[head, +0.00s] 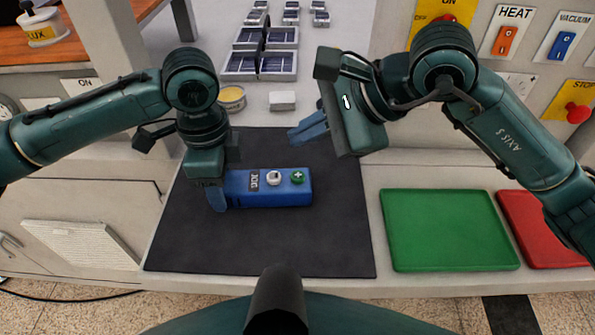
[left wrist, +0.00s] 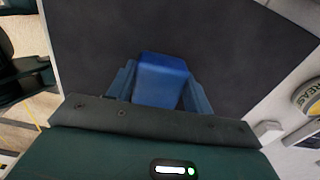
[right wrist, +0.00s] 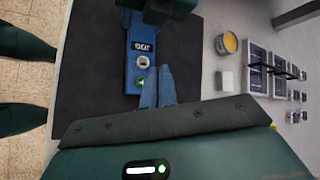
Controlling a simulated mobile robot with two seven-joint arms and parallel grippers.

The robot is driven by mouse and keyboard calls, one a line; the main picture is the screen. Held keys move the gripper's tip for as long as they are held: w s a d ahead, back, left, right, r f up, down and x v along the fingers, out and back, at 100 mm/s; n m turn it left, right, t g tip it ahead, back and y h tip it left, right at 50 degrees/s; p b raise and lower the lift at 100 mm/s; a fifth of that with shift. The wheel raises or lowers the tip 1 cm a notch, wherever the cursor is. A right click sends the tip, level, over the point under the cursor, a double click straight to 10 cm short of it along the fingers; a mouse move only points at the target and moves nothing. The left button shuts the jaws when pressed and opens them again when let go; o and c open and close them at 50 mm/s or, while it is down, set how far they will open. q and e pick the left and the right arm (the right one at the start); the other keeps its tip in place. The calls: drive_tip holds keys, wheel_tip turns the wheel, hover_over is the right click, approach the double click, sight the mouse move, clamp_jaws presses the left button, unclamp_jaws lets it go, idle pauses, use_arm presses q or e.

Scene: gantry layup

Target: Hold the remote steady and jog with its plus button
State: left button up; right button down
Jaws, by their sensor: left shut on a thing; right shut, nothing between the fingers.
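The blue remote (head: 242,190) lies on the dark mat (head: 250,248), with a "JOG" label, a white minus button (head: 274,178) and a green plus button (head: 298,177) near its right end. My left gripper (head: 222,193) is shut on the remote's left end; the left wrist view shows the remote (left wrist: 162,78) between its fingers. My right gripper (head: 308,129) is shut and empty, above and behind the remote's plus end, apart from it in the head view. In the right wrist view the fingertips partly overlap the area of the plus button (right wrist: 141,86).
A green tray (head: 450,230) and a red tray (head: 545,228) lie right of the mat. A yellow tin (head: 231,97) and a white block (head: 282,100) stand behind it, before solar panels (head: 261,60). HEAT (head: 506,40), VACUUM (head: 562,44) and STOP (head: 577,112) controls are at the right.

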sight(298, 177)
idle(0.4)
wheel_tip(298, 177, up, 4)
drive_tip(key=shift+f, duration=0.1)
idle(0.4)
drive_tip(key=shift+f, duration=4.4)
drive_tip(key=shift+f, duration=0.4)
